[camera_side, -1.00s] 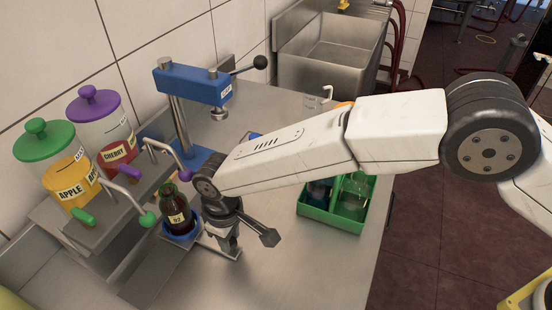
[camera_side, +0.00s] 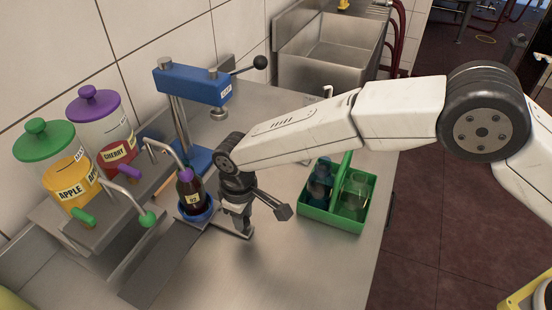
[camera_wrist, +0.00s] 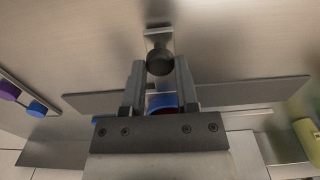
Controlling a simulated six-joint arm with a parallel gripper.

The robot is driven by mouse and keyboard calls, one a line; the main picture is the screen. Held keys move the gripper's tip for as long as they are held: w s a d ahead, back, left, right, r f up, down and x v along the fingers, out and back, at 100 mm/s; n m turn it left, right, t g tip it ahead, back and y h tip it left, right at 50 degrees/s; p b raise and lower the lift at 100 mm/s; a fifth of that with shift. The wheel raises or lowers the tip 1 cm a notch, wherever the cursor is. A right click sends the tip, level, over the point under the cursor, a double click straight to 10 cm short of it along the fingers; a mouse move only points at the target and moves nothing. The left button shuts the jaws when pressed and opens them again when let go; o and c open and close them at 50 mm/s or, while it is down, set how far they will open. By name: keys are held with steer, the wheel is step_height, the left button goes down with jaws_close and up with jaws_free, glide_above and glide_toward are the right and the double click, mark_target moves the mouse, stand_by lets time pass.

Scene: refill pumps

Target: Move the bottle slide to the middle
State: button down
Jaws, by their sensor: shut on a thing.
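A dark brown bottle (camera_side: 190,197) with a pale label reading 92 stands upright in the blue cup (camera_side: 207,216) of the bottle slide, on a flat metal rail (camera_side: 165,270). In the side view the bottle is by the purple-tipped spout (camera_side: 183,174); exact alignment is unclear. My gripper (camera_side: 241,222) is beside the cup, on its right, pointing down. In the wrist view, my gripper's fingers (camera_wrist: 160,80) are on either side of the slide's dark round knob (camera_wrist: 160,62), shut on it. Part of the blue cup (camera_wrist: 162,101) shows between the fingers.
Apple (camera_side: 68,190) and cherry (camera_side: 120,155) dispensers stand on a shelf at left, with a green-tipped spout (camera_side: 148,219). A blue press (camera_side: 190,85) stands behind. A green caddy (camera_side: 330,215) with bottles is at right. The front counter is clear.

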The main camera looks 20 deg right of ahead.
steer(key=shift+w+d, duration=0.1)
steer(key=shift+d, duration=0.05)
steer(key=shift+w+d, duration=1.15)
steer(key=shift+c, duration=1.4)
jaws_free()
steer(key=shift+r, duration=0.15)
step_height(320, 180, up, 8)
steer(key=shift+f, duration=0.2)
